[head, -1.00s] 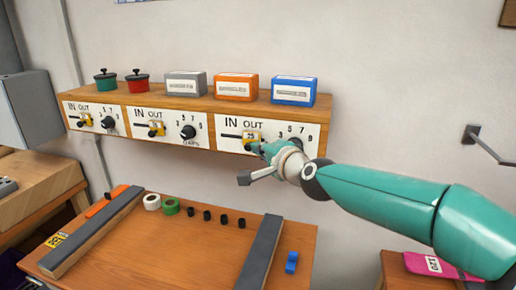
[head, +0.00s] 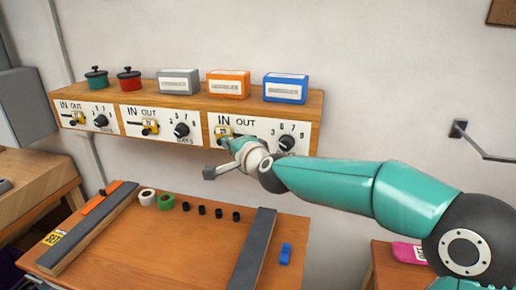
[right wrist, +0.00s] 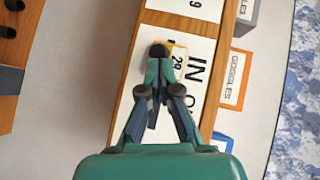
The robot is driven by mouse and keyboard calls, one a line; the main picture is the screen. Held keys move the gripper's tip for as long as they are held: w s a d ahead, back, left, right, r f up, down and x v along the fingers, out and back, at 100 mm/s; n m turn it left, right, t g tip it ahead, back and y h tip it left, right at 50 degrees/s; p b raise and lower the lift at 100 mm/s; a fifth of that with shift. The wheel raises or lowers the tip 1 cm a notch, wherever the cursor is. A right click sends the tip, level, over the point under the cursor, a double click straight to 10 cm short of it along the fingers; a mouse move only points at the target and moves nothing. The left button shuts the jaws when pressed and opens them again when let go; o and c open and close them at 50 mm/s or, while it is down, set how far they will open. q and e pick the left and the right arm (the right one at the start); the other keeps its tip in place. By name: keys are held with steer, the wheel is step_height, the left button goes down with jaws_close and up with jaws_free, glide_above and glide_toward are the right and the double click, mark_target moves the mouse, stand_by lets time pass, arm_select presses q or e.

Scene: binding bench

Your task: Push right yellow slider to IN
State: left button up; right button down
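The right yellow slider (head: 222,131) is on the right-hand panel of the shelf front, under the word IN. In the right wrist view the slider (right wrist: 179,62) shows as a yellow block with a number label, beside the word IN and partly hidden by my fingers. My right gripper (head: 229,142) is at the slider, its fingers together at the tip. In the right wrist view the gripper (right wrist: 160,50) looks shut, its tip overlapping the slider; I cannot tell whether they touch. My left gripper is not in view.
The middle panel (head: 155,126) and left panel (head: 87,116) have their own sliders and dark knobs. Boxes and pots stand on the shelf (head: 198,97) above. The bench (head: 200,236) below holds rails, tape rolls and small black pieces.

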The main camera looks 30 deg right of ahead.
steer(key=s+d+r, duration=0.1)
steer(key=s, duration=0.5)
steer(key=s+d+r, duration=0.1)
steer(key=s+d, duration=0.1)
steer(key=s, duration=0.4)
steer(key=shift+s+r+b, duration=0.2)
steer(key=shift+r+b, duration=0.15)
steer(key=shift+b, duration=0.05)
